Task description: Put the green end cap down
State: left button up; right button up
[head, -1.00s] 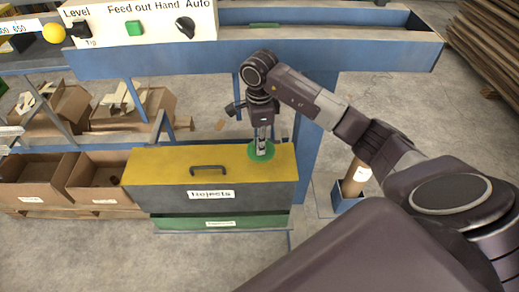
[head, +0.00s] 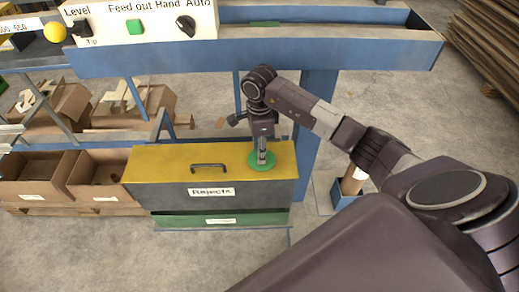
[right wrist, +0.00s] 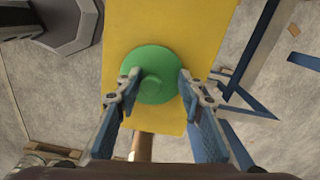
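The green end cap (head: 269,165) is a flat round disc lying on the right part of the yellow lid (head: 162,167) of the Rejects bin. In the right wrist view the cap (right wrist: 153,62) lies flat on the yellow surface, with a small raised round middle facing me. My right gripper (head: 262,162) points straight down just over the cap. In the wrist view its fingers (right wrist: 159,76) stand wide apart on either side of the raised middle, which neither touches. The tips overlap or lie close to the cap's rim. My left gripper is not in view.
A black handle (head: 209,167) stands on the lid left of the cap. The blue machine frame (head: 330,55) runs behind, with a leg close to the bin's right end. Cardboard boxes (head: 30,172) stand at left. A small blue bin (head: 346,196) is on the floor at right.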

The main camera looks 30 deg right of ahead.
jog(key=shift+r, duration=0.15)
jog(key=shift+w+r, duration=0.1)
jog(key=shift+r, duration=0.25)
notch_tip(320, 180, up, 11)
jog(key=b, duration=0.3)
jog(key=shift+r, duration=0.15)
jog(key=shift+a, duration=0.1)
